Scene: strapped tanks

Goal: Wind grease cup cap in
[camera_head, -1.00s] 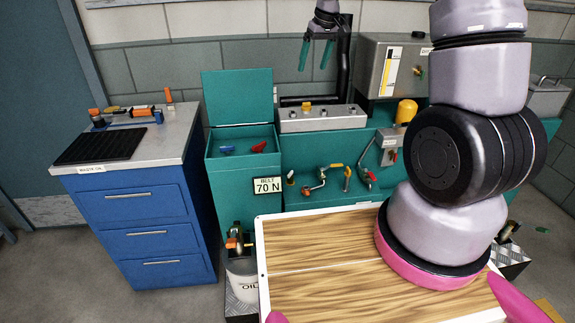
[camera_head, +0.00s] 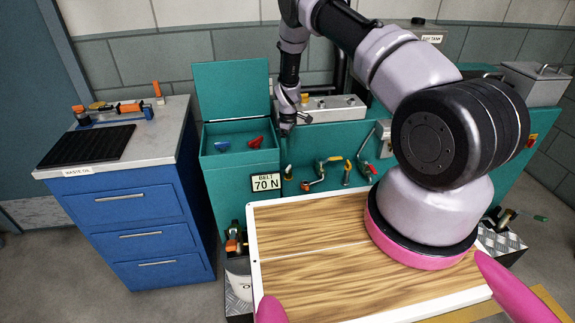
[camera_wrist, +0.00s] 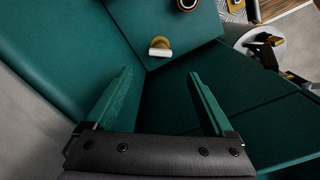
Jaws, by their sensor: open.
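My gripper (camera_wrist: 160,72) is open and empty in the wrist view, with its two teal fingers spread. Just beyond and between the fingertips, a small brass fitting with a pale end (camera_wrist: 160,46) sticks out from the green panel; it looks like the grease cup with its cap. It is apart from the fingers. In the head view a small brass fitting on the panel (camera_head: 288,171) seems to be the same one. My gripper (camera_head: 287,129) shows small above it there, its fingers hard to make out. Whether the cap is seated on its threads cannot be told.
An open green bin (camera_head: 240,150) holds a red and a blue piece beside my gripper. Pipes with valve handles (camera_head: 322,172) stand right of the fitting. A wood-topped tray (camera_head: 310,260) is in front. A blue cabinet (camera_head: 140,215) stands at left.

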